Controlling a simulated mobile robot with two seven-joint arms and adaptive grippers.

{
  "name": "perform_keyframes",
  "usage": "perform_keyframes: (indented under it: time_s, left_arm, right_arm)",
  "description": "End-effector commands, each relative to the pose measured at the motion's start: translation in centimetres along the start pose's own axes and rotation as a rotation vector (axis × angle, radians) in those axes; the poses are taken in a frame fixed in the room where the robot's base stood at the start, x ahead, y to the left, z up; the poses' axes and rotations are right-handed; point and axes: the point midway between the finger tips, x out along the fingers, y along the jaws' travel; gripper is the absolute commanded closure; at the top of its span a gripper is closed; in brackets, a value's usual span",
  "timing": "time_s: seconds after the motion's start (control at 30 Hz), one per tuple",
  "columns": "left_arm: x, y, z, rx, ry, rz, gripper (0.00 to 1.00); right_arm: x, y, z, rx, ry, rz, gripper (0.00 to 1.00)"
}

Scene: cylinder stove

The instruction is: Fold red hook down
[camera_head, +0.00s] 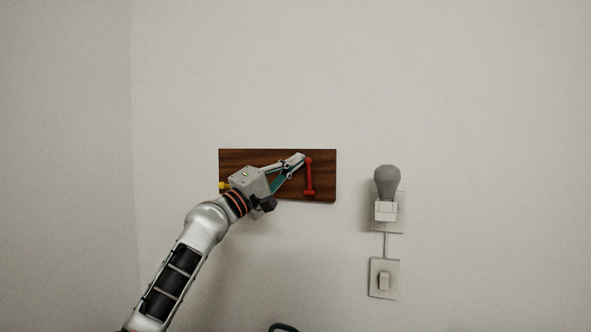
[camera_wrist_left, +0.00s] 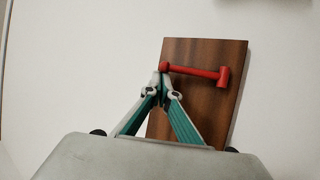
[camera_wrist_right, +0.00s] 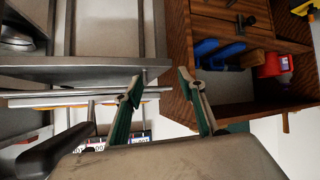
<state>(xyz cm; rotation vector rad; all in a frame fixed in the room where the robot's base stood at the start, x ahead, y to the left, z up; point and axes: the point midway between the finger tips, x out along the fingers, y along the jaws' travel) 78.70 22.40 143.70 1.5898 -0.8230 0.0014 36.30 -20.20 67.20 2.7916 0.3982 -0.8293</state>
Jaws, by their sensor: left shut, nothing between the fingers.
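The red hook (camera_head: 309,178) is mounted on a dark brown wooden board (camera_head: 235,160) on the wall. In the head view it runs almost vertically, with a knob at the top and a wider end at the bottom. My left gripper (camera_head: 301,157) is shut and empty, its tips beside the hook's top end. In the left wrist view the shut fingertips (camera_wrist_left: 160,78) are at the knob end of the red hook (camera_wrist_left: 195,72); whether they touch it is unclear. My right gripper (camera_wrist_right: 157,84) is open and empty, away from the board.
A yellow piece (camera_head: 224,186) shows at the board's left edge, partly behind my left gripper. A grey bulb (camera_head: 387,182) and a switch (camera_head: 384,281) are on the wall to the right. The right wrist view shows a wooden cabinet (camera_wrist_right: 220,28) with blue and red items inside.

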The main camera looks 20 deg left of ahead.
Motion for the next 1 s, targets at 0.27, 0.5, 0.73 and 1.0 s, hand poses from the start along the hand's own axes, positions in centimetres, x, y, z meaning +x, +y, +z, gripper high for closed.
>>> perform_keyframes:
  time_s: [0.27, 0.5, 0.73, 1.0]
  left_arm:
    - [-0.9, -1.0, 0.5, 0.005, -0.001, 0.009, 1.0]
    - [-1.8, -2.0, 0.9, 0.052, -0.002, 0.111, 1.0]
    - [-2.6, -2.5, 1.3, 0.105, -0.001, 0.222, 1.0]
    - [-3.2, -1.9, 1.6, 0.154, -0.002, 0.327, 1.0]
  right_arm:
    - [1.8, -0.7, 4.3, 0.004, -0.025, -0.006, 0.6]
    - [3.4, -1.6, 9.4, -0.009, -0.072, -0.012, 0.6]
    - [5.0, -0.3, 11.1, -0.049, -0.076, 0.014, 0.6]
    - [5.8, -0.5, 9.4, -0.061, -0.033, 0.005, 0.6]
